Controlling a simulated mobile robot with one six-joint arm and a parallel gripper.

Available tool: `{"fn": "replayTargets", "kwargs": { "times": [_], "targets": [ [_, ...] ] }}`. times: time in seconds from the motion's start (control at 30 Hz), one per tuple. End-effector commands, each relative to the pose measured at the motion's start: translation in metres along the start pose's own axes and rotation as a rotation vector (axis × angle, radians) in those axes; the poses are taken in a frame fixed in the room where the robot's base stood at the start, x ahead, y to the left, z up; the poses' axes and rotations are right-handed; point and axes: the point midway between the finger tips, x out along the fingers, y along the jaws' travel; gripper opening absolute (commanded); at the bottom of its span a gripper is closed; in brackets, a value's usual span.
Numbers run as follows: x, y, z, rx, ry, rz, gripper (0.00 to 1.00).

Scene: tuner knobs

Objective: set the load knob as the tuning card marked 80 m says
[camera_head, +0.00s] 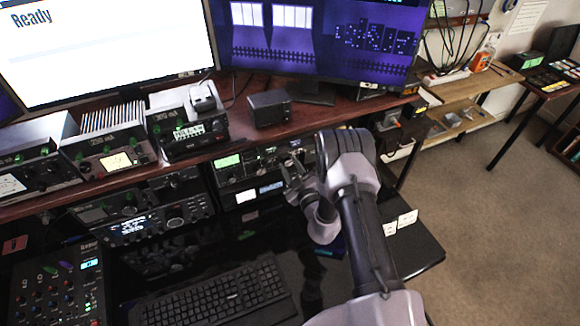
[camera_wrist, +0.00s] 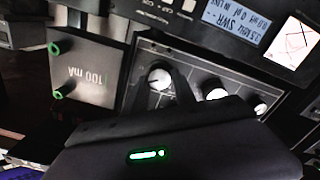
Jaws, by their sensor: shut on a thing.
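In the wrist view, my gripper (camera_wrist: 162,84) has its two dark fingers around a round knob (camera_wrist: 159,76) with a pale face on a dark panel (camera_wrist: 145,45). Two more pale knobs, a middle one (camera_wrist: 214,90) and a smaller one (camera_wrist: 260,107), sit to its right on the same panel. I cannot read labels to tell which is the load knob. In the head view, my gripper (camera_head: 291,170) is at the front of the equipment under the shelf, and the arm hides part of it. Two small white cards, one (camera_head: 390,228) and another (camera_head: 408,218), stand on the desk; their writing is unreadable.
A box marked 100 mA (camera_wrist: 88,75) with green terminals is left of the held knob. A keyboard (camera_head: 222,295) lies on the black desk; radios stand to the left.

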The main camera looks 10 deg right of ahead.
Motion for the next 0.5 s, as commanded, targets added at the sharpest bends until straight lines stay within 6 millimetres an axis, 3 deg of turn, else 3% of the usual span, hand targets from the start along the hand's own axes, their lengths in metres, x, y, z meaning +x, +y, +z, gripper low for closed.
{"fn": "replayTargets", "kwargs": {
  "times": [0.5],
  "targets": [
    [0.0, -0.0025, 0.0013, -0.483, 0.0, 0.0, 0.0]
  ]
}}
